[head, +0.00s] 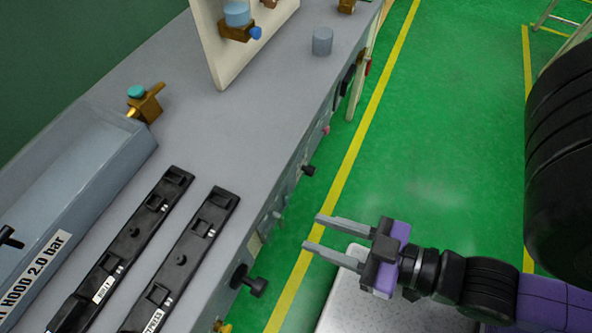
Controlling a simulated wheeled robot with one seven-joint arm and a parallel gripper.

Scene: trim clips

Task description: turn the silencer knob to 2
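My gripper (311,231) is open and empty. It points left, over the green floor beside the bench's front side, with its two grey fingers apart. I cannot tell for sure which part is the silencer knob, and no number 2 scale can be read. A brass fitting with a teal knob (136,91) sits at the bench's back left. Another brass fitting with a blue knob (256,33) is on an upright cream panel (226,66). Black knobs (257,287) and (308,170) stick out from the bench's front side, left of my gripper.
The grey bench (222,118) has two black clip strips (182,258) and (128,243) and a grey-blue hood (75,176) labelled 2.0 bar. A small grey cylinder (322,42) stands near the edge.

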